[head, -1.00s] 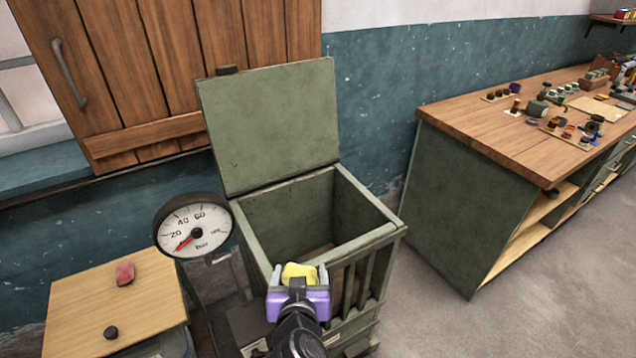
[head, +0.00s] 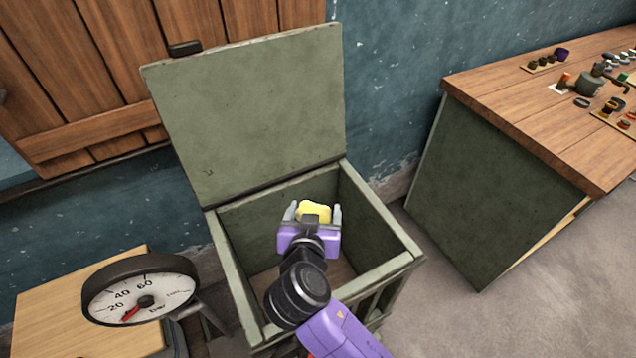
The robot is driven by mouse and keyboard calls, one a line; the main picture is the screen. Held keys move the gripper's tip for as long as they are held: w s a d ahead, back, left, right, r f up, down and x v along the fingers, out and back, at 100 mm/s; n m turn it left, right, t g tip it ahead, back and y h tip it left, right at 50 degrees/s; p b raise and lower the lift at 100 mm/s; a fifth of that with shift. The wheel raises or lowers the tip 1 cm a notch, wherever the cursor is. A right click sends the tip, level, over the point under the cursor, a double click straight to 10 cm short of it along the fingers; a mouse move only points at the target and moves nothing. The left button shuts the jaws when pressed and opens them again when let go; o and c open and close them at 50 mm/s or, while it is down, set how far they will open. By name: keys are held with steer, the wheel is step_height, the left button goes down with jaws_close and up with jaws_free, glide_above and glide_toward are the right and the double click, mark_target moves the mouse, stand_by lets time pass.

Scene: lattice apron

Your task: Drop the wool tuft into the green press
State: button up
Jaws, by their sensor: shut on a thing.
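The wool tuft (head: 314,211) is a small pale yellow lump in the head view. My gripper (head: 313,214), purple with grey fingers, is shut on it, with one finger on each side. The green press (head: 237,275) is an open-topped green box with slatted sides. Its lid (head: 250,115) stands raised against the wall behind. In the picture my gripper and the tuft lie over the press opening; how high they are above its floor I cannot tell. My arm hides part of the front rim and the inside.
A pressure gauge (head: 142,297) stands at the press's left, beside a small wooden table (head: 60,290). A wooden-topped green workbench (head: 545,110) with small parts is at the right. Bare floor (head: 540,290) lies right of the press. Wooden shutters (head: 90,80) are behind.

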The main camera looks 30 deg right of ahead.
steer(key=shift+w+d+f, duration=0.2)
steer(key=shift+w+d, duration=0.05)
steer(key=shift+w, duration=0.05)
step_height(320, 180, down, 6)
steer(key=b, duration=0.4)
steer(key=shift+r, duration=0.2)
steer(key=o, duration=1.4)
steer(key=b+v, duration=0.1)
steer(key=v, duration=0.7)
